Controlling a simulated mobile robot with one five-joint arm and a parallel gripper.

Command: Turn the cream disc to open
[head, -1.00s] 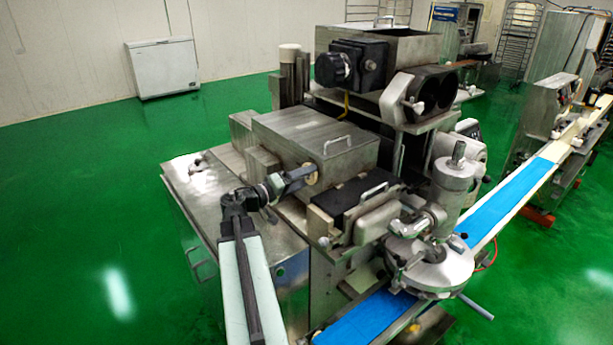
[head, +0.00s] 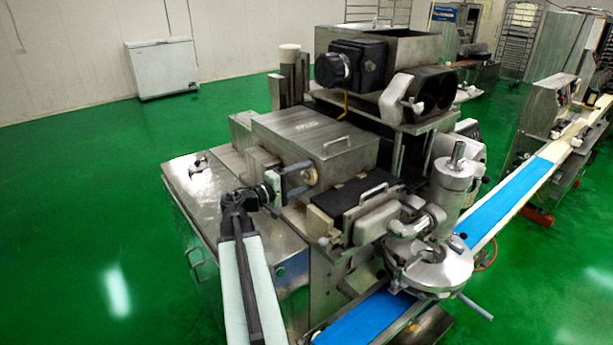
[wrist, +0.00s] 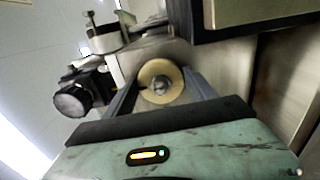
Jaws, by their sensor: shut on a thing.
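The cream disc (head: 310,177) is on the side of the steel box housing of the encrusting machine. In the wrist view the cream disc (wrist: 161,82) shows as a round cream ring with a metal centre. My gripper (head: 303,180) is at the disc, with its fingers on either side of it. In the wrist view my gripper (wrist: 160,90) has one finger left and one finger right of the disc, shut on it. The finger contact itself is partly hidden.
The steel housing (head: 315,140) with a handle stands right behind the disc. A black-topped block (head: 357,193) is close to the right. A flat steel cabinet top (head: 205,195) lies to the left. Green floor (head: 70,230) is free at left.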

